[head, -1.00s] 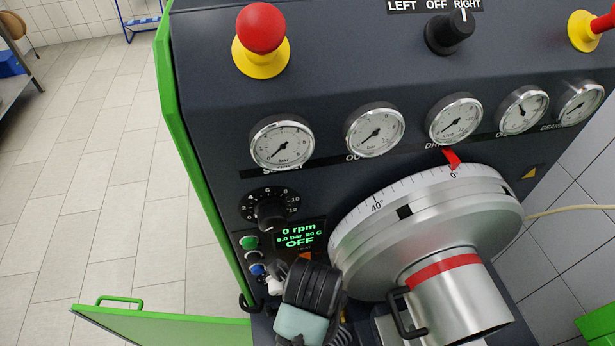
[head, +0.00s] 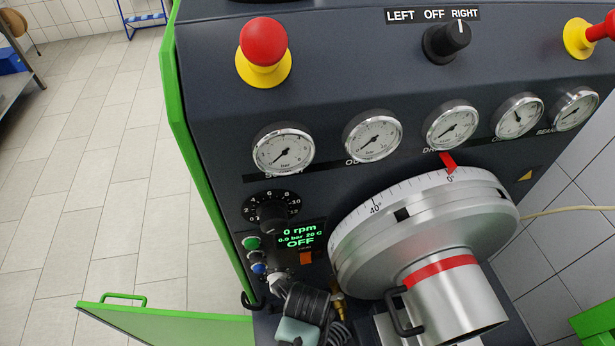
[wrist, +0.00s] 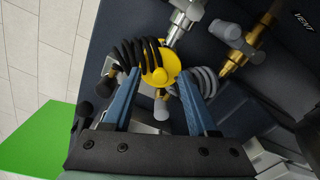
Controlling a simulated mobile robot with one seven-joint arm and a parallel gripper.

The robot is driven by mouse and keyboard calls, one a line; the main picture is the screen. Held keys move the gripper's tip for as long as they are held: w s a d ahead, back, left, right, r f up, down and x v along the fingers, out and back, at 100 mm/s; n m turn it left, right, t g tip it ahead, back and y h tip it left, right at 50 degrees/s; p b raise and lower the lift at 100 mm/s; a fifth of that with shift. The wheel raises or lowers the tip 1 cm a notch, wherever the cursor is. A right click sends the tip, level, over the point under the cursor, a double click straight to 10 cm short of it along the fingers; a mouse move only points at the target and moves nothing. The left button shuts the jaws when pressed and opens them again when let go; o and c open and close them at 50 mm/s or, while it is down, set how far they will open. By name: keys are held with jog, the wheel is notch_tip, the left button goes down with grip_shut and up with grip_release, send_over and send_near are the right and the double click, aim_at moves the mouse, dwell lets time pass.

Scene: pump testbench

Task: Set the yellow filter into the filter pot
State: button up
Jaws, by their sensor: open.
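A round yellow part (wrist: 160,66), which looks like the yellow filter, lies between the tips of my gripper (wrist: 158,82) in the wrist view. A black coil covers its left side. My gripper's two blue fingers are apart, one on each side of the yellow part; I cannot tell if either touches it. I cannot tell if the yellow part is seated in anything. I cannot make out the filter pot in either view. The head view shows neither the yellow part nor my fingers.
Silver (wrist: 186,20) and brass (wrist: 246,46) fittings stand close above and right of the fingers. Grey coiled hose (wrist: 205,85) is beside the right finger. In the head view, a large silver drum (head: 430,225) fills the right. A green door (head: 165,325) stands open at lower left.

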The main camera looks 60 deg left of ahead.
grip_shut()
dwell(1.4)
